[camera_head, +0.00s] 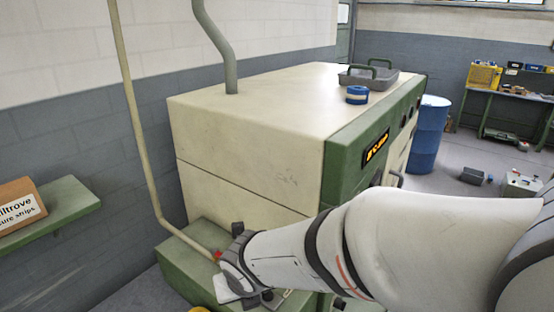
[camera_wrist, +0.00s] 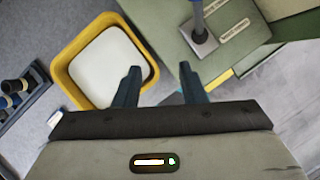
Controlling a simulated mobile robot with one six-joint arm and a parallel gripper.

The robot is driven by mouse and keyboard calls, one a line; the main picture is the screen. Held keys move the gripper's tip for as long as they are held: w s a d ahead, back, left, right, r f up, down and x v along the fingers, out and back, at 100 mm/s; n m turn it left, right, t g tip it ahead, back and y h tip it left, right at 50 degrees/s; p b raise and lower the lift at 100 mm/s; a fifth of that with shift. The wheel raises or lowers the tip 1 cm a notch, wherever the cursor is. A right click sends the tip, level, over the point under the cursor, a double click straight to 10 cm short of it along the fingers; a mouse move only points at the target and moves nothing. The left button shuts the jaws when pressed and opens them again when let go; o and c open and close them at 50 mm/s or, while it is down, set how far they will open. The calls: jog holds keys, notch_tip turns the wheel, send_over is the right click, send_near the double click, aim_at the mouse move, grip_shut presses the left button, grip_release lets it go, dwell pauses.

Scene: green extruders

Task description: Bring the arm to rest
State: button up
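My arm reaches in from the right in the head view, in front of the cream and green machine (camera_head: 250,140). Its wrist end is low by the machine's green base ledge (camera_head: 185,262); the fingers do not show clearly there. In the wrist view my gripper (camera_wrist: 158,75) has its two dark fingers apart, with nothing between them. Beyond the fingers are a yellow bin (camera_wrist: 63,72) with a white inside or content, and a grey lever or post on a plate (camera_wrist: 197,42) with small labels.
A tray (camera_head: 368,78) and a blue tape roll (camera_head: 357,95) lie on the machine's top. A green shelf (camera_head: 60,205) with a cardboard box (camera_head: 20,210) is at left. A blue drum (camera_head: 428,135) stands behind at right. A dark rack (camera_wrist: 22,100) is left in the wrist view.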

jog(key=s+d+n+b, duration=0.3)
jog(key=d+n, duration=0.8)
jog(key=n, duration=0.5)
jog(key=s+d+n+g+h+b, duration=0.1)
jog(key=s+d+n+b, duration=0.3)
jog(key=d+n, duration=0.6)
jog(key=n, duration=0.5)
jog(key=shift+s+d+r+n+h, duration=0.2)
jog(key=shift+d+n+h, duration=0.1)
jog(key=shift+d+n, duration=0.1)
